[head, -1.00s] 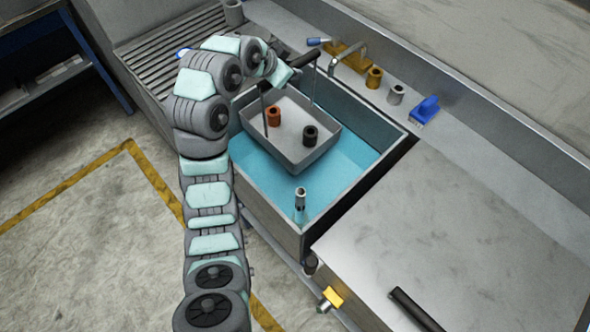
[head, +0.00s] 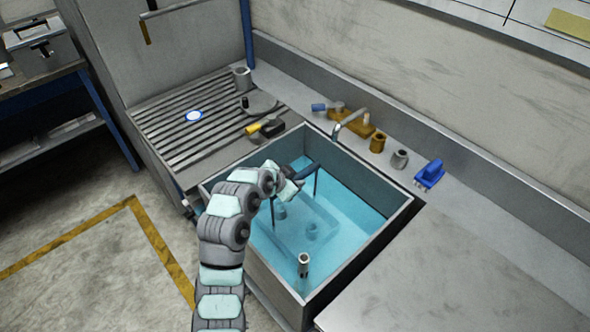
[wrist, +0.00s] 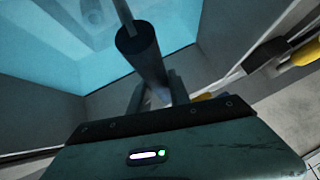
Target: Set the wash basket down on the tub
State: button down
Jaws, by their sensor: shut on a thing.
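The wash basket (head: 292,236) is inside the tub (head: 262,262), below the surface of the blue liquid, its outline pale and blurred. Two small parts show faintly in it. Its thin uprights rise from the liquid to a dark bar handle (head: 309,171). In the wrist view the dark handle (wrist: 143,50) lies between the fingers, with blue liquid beyond. Whether the basket touches the tub floor cannot be told.
A metal tube (head: 304,265) stands in the tub's near corner. A tap (head: 350,121) reaches over the back rim. A brass cylinder (head: 377,142), a grey cylinder (head: 400,159) and a blue brush (head: 430,174) stand behind. A yellow-handled tool (head: 265,127) lies on the ribbed drainboard (head: 165,130).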

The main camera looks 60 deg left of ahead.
notch_tip(320, 180, down, 5)
jog(key=shift+w+r, duration=0.1)
dwell(0.4)
jog(key=c, duration=1.2)
grip_release()
jog(key=v, duration=1.2)
jog(key=shift+p, duration=0.45)
